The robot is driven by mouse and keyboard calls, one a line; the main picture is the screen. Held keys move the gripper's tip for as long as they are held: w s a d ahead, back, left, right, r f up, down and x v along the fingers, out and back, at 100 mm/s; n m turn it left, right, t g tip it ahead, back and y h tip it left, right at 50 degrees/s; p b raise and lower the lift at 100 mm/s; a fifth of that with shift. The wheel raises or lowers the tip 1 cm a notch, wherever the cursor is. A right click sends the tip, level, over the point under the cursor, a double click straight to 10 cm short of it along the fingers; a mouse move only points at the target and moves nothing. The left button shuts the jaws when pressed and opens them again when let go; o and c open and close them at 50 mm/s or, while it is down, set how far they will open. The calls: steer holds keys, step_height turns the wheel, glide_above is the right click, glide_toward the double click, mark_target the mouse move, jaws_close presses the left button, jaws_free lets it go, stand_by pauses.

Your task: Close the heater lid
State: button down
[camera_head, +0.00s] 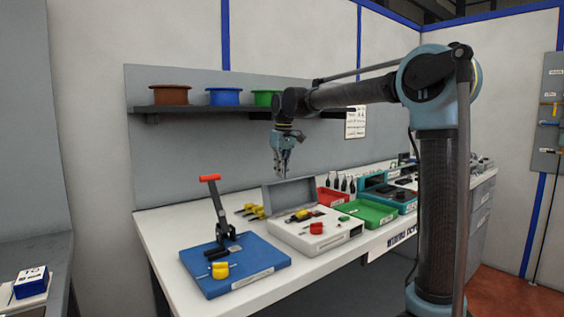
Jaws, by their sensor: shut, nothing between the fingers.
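The heater (342,237) is a white box on the workbench with small yellow, black and red items on its top. Its grey lid (287,195) stands open, upright along the back edge. My gripper (282,176) hangs pointing down, with its fingertips close to the lid's top edge in the picture. The gripper is shut and holds nothing. I cannot tell whether the fingertips are in front of or behind the lid, or whether they touch it.
A blue board (225,281) with a red-handled lever press (219,208) lies left of the heater. Green (372,222) and red (332,196) trays stand to its right. A shelf (185,108) with coloured spools is behind. Bare bench (165,226) shows at left.

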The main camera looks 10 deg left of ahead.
steer(key=shift+s+d, duration=1.25)
steer(key=shift+d, duration=0.25)
steer(key=shift+s+r, duration=0.15)
